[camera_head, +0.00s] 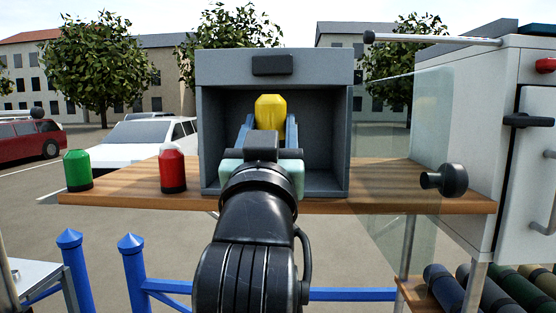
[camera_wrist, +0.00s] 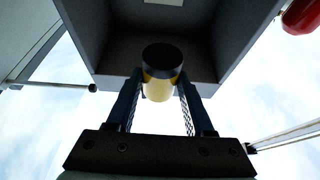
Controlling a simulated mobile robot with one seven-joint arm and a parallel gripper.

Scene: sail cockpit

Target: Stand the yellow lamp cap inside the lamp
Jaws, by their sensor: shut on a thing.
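The yellow lamp cap (camera_head: 270,110) is upright inside the mouth of the grey lamp box (camera_head: 336,185). My gripper (camera_head: 270,128) reaches in from the front and is shut on the cap, one blue finger on each side. In the wrist view the cap (camera_wrist: 158,88) shows its dark end and yellow side between my fingers (camera_wrist: 158,95), with the box walls (camera_wrist: 200,65) around it. The cap's lower part is hidden behind my wrist in the head view, so I cannot tell whether it touches the box floor.
A green cap (camera_head: 77,170) and a red cap (camera_head: 172,170) stand on the wooden shelf (camera_head: 125,187) left of the box. A clear door panel with a black knob (camera_head: 445,180) stands open at the right. A white cabinet (camera_head: 480,110) is beyond it.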

